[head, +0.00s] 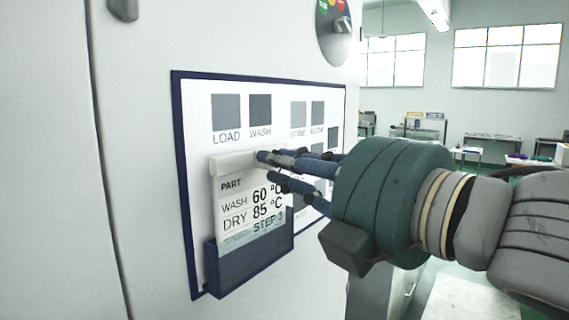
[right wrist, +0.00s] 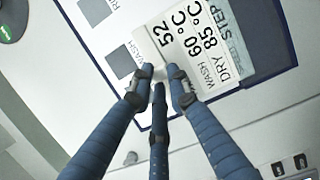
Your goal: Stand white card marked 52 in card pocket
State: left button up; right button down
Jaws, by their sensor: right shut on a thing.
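The white card (head: 236,207) is upright on the panel, with a thick white top edge and the lines PART, WASH 60 °C, DRY 85 °C and STEP 3. Its number 52 shows in the right wrist view (right wrist: 190,45). My right gripper (head: 264,163) has its blue fingers closed on the card's top edge, partly covering its upper right. The navy card pocket (head: 250,268) is at the bottom of the panel. The card's lower part meets the pocket and its bottom edge is hidden there; I cannot tell how deep it sits. My left gripper is out of view.
The white panel (head: 197,110) with a navy border and grey squares labelled LOAD and WASH is on a pale cabinet front (head: 140,190). A round control dial (head: 338,28) is above right. Benches and windows are far behind on the right.

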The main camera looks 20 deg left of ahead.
aim_at(259, 189)
jog(key=shift+f+b, duration=1.6)
jog(key=shift+f, duration=0.65)
jog(key=c, duration=1.6)
grip_release()
jog(key=v, duration=1.2)
jog(key=shift+r, duration=0.1)
